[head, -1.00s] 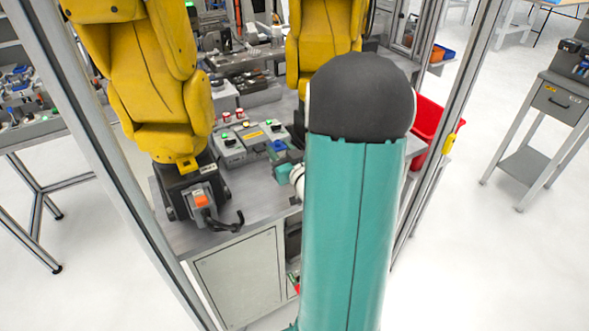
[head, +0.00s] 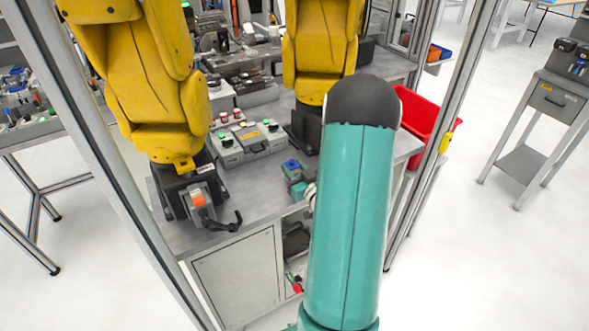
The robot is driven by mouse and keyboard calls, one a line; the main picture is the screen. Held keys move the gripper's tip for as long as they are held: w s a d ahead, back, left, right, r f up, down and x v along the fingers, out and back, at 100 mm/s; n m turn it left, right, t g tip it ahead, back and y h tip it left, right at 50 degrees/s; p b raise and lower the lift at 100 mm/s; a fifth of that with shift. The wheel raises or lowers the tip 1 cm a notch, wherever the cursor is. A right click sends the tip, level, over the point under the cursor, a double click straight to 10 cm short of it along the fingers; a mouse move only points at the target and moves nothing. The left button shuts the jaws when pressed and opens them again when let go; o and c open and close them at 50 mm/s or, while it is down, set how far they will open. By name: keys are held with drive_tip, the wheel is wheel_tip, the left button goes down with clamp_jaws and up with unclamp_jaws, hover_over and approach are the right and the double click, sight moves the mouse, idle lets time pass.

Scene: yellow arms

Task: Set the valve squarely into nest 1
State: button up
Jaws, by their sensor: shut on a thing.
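The valve (head: 291,165), a small grey piece with a blue top, is at my gripper (head: 294,178), just above or at the grey bench's front right part. My gripper appears shut on it, seen small beyond my large teal arm link, which hides part of the wrist. The finger contact is too small to make out. I cannot pick out nest 1 with certainty. Whether the valve touches the bench is unclear.
Grey control boxes (head: 247,140) with coloured buttons stand behind on the bench (head: 243,187). Two yellow arms (head: 150,90) rise left and behind. An orange-buttoned box (head: 200,200) stands front left. A red bin (head: 423,122) is at right. Metal frame posts (head: 440,110) border the cell.

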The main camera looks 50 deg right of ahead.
drive_tip(key=shift+f, duration=0.1)
drive_tip(key=o, duration=1.1)
drive_tip(key=shift+s, duration=0.2)
drive_tip(key=v, duration=1.1)
drive_tip(key=shift+s+a, duration=0.25)
